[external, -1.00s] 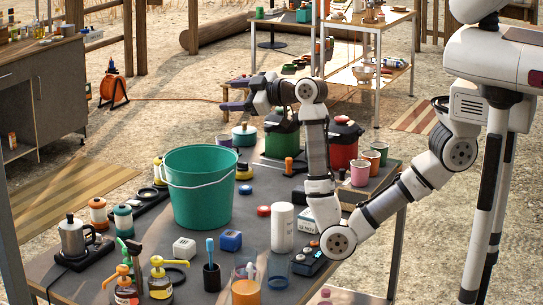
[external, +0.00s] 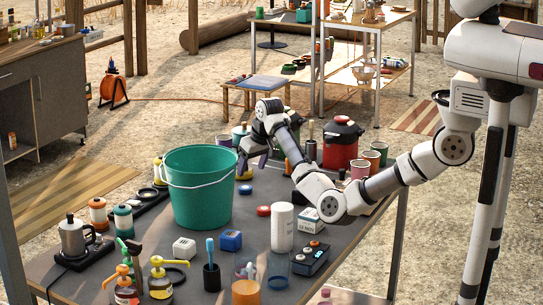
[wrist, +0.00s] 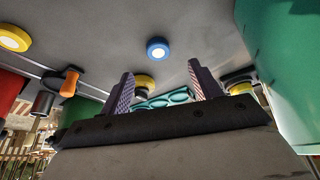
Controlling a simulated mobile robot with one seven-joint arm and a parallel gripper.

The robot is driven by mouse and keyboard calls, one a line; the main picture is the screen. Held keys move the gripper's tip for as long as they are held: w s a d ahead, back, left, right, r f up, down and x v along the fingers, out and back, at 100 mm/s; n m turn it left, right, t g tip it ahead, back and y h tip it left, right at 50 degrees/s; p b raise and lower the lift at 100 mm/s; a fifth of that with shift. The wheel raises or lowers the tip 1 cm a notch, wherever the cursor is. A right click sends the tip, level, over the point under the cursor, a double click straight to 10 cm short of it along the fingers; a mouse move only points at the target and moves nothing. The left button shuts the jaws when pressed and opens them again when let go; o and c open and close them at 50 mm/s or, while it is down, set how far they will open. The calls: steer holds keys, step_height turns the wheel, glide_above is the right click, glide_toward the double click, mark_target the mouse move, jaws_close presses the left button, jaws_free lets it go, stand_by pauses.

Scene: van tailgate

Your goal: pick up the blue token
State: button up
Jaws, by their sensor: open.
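The blue token (external: 245,189) lies flat on the dark table, just right of the green bucket. In the wrist view the blue token (wrist: 158,48) is a round disc with a pale centre, beyond the fingertips and roughly midway between them. My gripper (external: 251,167) hangs above the table behind the token, fingers pointing down. In the wrist view my gripper (wrist: 161,72) shows its two purple ridged fingers spread apart, with no object gripped between them.
The tall green bucket (external: 198,206) stands close to the token; it also fills the right edge of the wrist view (wrist: 285,60). A red token (external: 263,210) and white canister (external: 282,228) lie nearer the front. A red pot (external: 341,145) stands behind.

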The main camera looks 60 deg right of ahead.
mark_target(246, 187)
steer(key=b+x, duration=0.1)
steer(key=x, duration=0.2)
steer(key=b+x, duration=0.5)
steer(key=b, duration=0.1)
steer(key=shift+d, duration=0.15)
steer(key=shift+r, duration=0.1)
steer(key=shift+c, duration=0.3)
steer(key=c, duration=1)
